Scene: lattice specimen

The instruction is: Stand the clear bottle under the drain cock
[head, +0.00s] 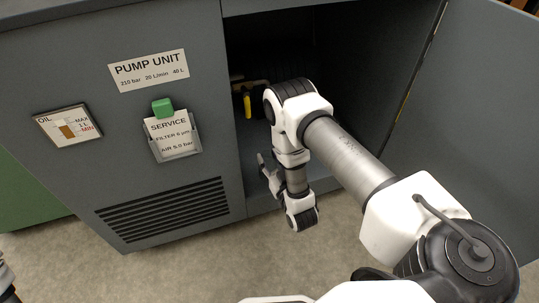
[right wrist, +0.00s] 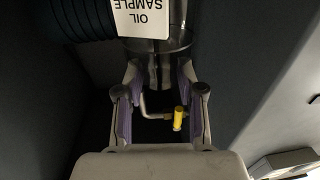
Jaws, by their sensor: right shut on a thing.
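In the right wrist view my right gripper (right wrist: 158,72) is shut on the clear bottle (right wrist: 172,45), at the fingertips. The bottle has a white label reading OIL SAMPLE, upside down in this view. The drain cock (right wrist: 178,118) has a yellow handle and a bent pipe, and shows between the fingers. In the head view my right gripper (head: 265,168) is at the cabinet opening, below a yellow handle (head: 247,103) inside. I cannot make out the bottle there. Whether the bottle touches the floor is unclear.
The grey pump unit cabinet (head: 75,75) has its door (head: 470,130) open on the right, and its dark inside is narrow around my arm. A ribbed black part (right wrist: 75,18) lies beside the bottle.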

